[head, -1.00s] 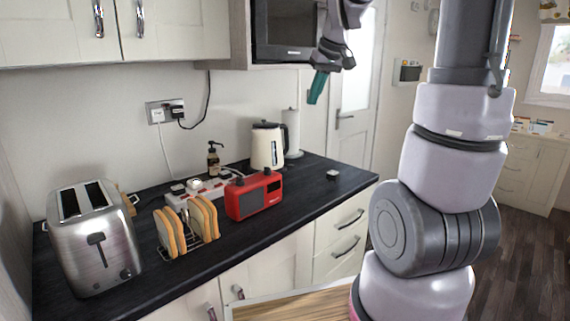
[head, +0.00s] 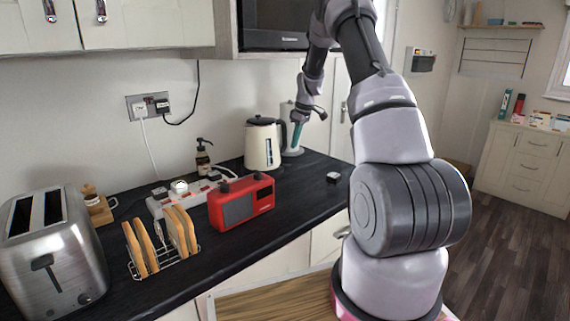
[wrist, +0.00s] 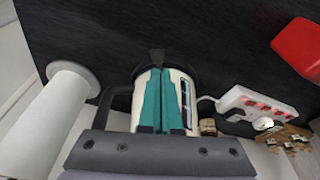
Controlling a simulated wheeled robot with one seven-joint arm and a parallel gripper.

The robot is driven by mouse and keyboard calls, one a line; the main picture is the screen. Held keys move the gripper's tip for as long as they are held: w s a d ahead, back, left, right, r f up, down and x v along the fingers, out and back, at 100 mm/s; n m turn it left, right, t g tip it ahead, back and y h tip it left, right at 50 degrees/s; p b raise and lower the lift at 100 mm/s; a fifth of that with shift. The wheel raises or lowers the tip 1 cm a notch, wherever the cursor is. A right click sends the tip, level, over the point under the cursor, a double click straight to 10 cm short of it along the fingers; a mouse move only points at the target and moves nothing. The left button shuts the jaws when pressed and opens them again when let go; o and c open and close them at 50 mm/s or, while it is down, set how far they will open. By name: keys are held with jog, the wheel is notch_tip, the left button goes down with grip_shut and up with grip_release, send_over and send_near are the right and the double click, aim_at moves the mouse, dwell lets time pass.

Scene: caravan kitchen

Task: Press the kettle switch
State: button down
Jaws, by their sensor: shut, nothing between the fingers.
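The kettle (head: 262,148) is cream with a black lid and a dark handle on its right side, and stands upright on the worktop. My gripper (head: 297,136), with teal fingers, is shut and empty, to the right of the kettle by its handle side in the head view. In the wrist view the shut fingers (wrist: 157,75) lie across the picture of the kettle (wrist: 180,79) and hide much of it. A small dark tab (wrist: 156,56) shows just beyond the fingertips. I cannot tell whether it is the switch, or whether the fingers touch the kettle.
A white paper roll (wrist: 48,117) stands close beside the kettle. A red radio (head: 241,201), a power strip (head: 172,200), a soap bottle (head: 203,158), a toast rack (head: 165,265) and a toaster (head: 48,255) occupy the worktop. The microwave (head: 275,24) is above.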

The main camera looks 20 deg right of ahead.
aim_at(290, 165)
jog(key=shift+w+d+f, duration=0.1)
jog(key=shift+w+f, duration=0.25)
jog(key=shift+f, duration=0.05)
jog(key=shift+f, duration=0.1)
jog(key=shift+x, duration=3.35)
jog(key=shift+f, duration=0.1)
jog(key=shift+f, duration=0.75)
jog(key=shift+r, duration=0.1)
jog(key=shift+s+d+r, duration=0.25)
jog(key=shift+s+d, duration=0.2)
jog(key=shift+s, duration=0.1)
jog(key=shift+s+d+r, duration=0.3)
jog(key=shift+s+d, duration=0.15)
jog(key=shift+s, duration=0.15)
